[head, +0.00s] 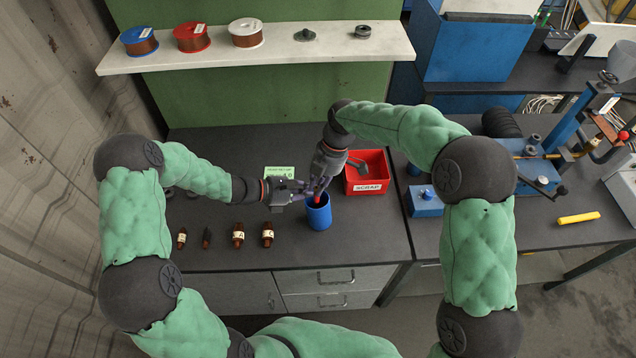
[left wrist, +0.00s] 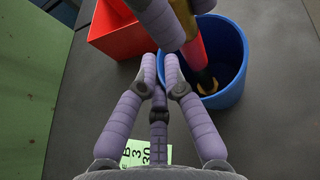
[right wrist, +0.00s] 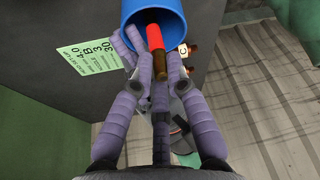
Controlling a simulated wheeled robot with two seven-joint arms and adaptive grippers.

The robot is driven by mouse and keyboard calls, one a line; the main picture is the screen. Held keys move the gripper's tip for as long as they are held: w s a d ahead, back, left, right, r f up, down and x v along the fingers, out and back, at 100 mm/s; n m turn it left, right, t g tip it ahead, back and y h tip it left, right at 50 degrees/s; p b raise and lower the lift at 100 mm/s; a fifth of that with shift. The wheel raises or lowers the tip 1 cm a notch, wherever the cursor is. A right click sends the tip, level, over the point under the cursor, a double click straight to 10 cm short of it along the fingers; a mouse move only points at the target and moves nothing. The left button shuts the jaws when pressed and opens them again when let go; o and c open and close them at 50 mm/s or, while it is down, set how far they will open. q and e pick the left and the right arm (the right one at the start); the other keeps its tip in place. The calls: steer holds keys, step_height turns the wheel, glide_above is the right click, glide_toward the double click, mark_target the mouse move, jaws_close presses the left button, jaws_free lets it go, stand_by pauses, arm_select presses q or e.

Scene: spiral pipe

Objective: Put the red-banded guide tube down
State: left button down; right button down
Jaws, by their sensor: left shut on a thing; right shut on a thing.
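The red-banded guide tube (left wrist: 190,47) has a brass section above its red band, and its lower part stands tilted inside the blue cup (head: 319,215). My right gripper (head: 319,184) is shut on its brass section (right wrist: 160,68), above the cup's mouth. I cannot tell whether the tube's lower end touches the cup's bottom. My left gripper (head: 303,191) is at the cup's left rim, with one finger on either side of the wall, shut on the blue cup (left wrist: 232,92). The fingertips partly hide the rim and tube.
A red scrap bin (head: 367,187) stands just behind and right of the cup. A green label card (head: 279,172) lies behind my left gripper. A blue block (head: 425,204) is at the right. Bench between bottles and cup is clear.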

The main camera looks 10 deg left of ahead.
steer(key=shift+f, duration=0.2)
steer(key=c, duration=1.2)
jaws_free()
steer(key=shift+r, duration=0.5)
steer(key=v, duration=1.2)
arm_select(q)
steer(key=c, duration=1.3)
jaws_free()
steer(key=shift+o, duration=0.2)
